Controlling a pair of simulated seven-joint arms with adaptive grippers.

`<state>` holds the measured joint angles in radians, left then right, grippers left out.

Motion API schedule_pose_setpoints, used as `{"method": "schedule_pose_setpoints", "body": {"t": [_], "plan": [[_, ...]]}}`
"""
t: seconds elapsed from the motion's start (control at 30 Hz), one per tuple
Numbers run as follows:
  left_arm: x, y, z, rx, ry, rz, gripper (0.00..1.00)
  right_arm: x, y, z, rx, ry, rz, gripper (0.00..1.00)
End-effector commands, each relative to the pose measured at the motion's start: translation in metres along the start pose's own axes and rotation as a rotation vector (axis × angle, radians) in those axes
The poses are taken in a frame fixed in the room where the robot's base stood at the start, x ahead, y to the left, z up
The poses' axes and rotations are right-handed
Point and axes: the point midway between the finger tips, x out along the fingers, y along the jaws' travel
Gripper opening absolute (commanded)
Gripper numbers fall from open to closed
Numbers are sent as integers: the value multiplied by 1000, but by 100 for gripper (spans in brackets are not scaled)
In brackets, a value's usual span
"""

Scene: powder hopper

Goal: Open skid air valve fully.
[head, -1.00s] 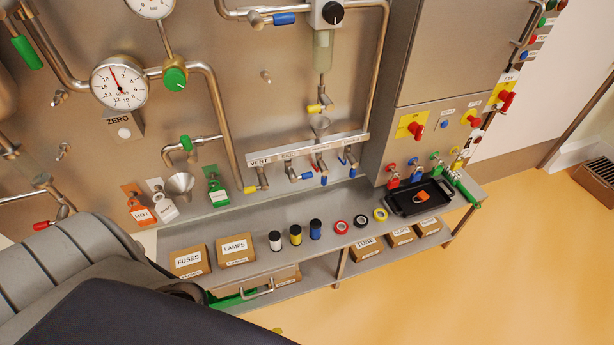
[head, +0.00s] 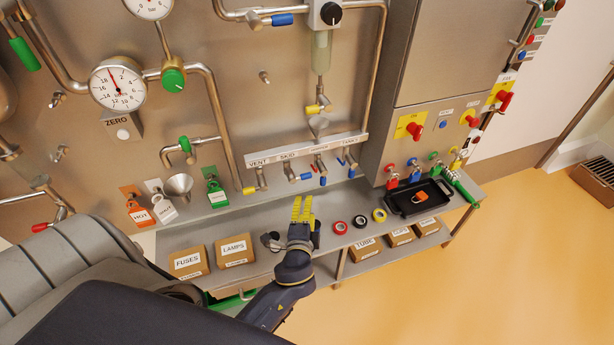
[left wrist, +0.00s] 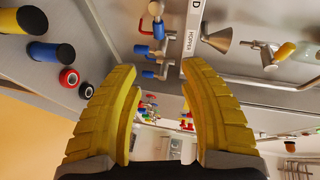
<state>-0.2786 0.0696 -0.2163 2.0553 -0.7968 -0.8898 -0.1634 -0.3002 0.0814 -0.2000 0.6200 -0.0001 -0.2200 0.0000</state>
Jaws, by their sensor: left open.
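The label strip (head: 308,149) on the steel panel reads VENT, SKID and further names. The skid valve (head: 291,173) sits under the SKID label, with a blue handle (head: 304,177) pointing right and slightly down. My left gripper (head: 303,207) has yellow fingers, is open and empty, and points up toward the panel below the skid valve, apart from it. In the left wrist view, my open fingers (left wrist: 160,75) frame empty space. Blue handles (left wrist: 140,49) show just beyond them there; I cannot tell surely which is the skid one. My right gripper is not in view.
Under the strip are a yellow-handled vent valve (head: 250,190) and other blue-handled valves. The bench holds tape rolls (head: 360,221) and a black tray (head: 417,198) right of my gripper. My gripper partly hides the upright cylinders. Boxes (head: 188,261) stand at the left.

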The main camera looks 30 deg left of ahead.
Motion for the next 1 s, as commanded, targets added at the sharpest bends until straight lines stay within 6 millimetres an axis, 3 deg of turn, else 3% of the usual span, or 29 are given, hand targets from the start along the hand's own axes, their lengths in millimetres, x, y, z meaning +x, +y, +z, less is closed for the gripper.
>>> {"method": "schedule_pose_setpoints", "body": {"t": [0.27,1.0], "plan": [[16,0,8,47,-33,-2,43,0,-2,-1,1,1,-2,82],[143,1,12,46,-33,1,43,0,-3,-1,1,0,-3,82]]}}
